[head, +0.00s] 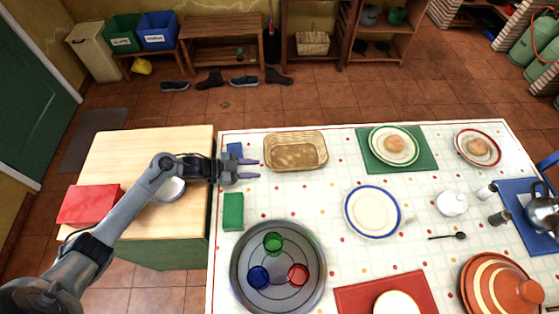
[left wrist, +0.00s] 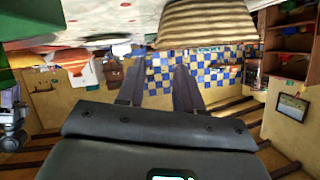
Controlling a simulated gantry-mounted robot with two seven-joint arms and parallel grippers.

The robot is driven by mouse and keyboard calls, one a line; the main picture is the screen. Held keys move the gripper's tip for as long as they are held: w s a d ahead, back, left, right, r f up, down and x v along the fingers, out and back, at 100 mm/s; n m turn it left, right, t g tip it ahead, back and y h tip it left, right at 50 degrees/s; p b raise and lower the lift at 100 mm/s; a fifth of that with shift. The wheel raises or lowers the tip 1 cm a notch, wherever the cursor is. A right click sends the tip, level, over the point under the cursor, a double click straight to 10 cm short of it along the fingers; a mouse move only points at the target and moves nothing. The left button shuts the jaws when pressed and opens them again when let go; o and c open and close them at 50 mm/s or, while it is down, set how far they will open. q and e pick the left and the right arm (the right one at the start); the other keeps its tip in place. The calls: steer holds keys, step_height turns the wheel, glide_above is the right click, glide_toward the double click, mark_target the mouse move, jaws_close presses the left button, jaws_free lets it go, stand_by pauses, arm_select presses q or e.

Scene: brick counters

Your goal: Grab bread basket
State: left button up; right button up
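The bread basket (head: 295,151) is a shallow, rectangular tan woven basket. It lies near the table's far left edge in the head view, and no bread can be made out in it. It also shows as a striped woven shape (left wrist: 207,22) at the top of the left wrist view. My left gripper (head: 258,168) is just left of the basket, apart from it, fingers pointing right toward its left end. The two fingers (left wrist: 158,82) are spread with nothing between them. My right gripper is not in view.
A green block (head: 233,211) and a blue item (head: 234,150) lie near my left gripper. A round tray (head: 242,299) with coloured cups is nearer. A green mat (head: 416,163) with a plate lies right of the basket. A white plate (head: 373,230) stands mid-table.

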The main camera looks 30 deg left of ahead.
mark_target(281, 169)
arm_select(q)
steer(key=shift+w+f, duration=0.2)
steer(key=shift+f, duration=0.05)
steer(key=x, duration=0.4)
steer(key=shift+w+d+b, duration=0.15)
steer(key=shift+d+b, duration=0.2)
steer(key=shift+b, duration=0.05)
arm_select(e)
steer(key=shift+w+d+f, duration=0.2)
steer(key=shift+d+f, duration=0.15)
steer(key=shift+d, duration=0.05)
arm_select(q)
steer(key=shift+w+d+f, duration=0.2)
steer(key=shift+w+d, duration=0.1)
steer(key=shift+w, duration=0.05)
steer(key=shift+b+x, duration=0.5)
steer(key=shift+x, duration=1.85)
steer(key=shift+r, duration=0.1)
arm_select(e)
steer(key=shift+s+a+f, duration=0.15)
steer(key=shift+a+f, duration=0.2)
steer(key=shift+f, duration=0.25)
arm_select(q)
jaws_close()
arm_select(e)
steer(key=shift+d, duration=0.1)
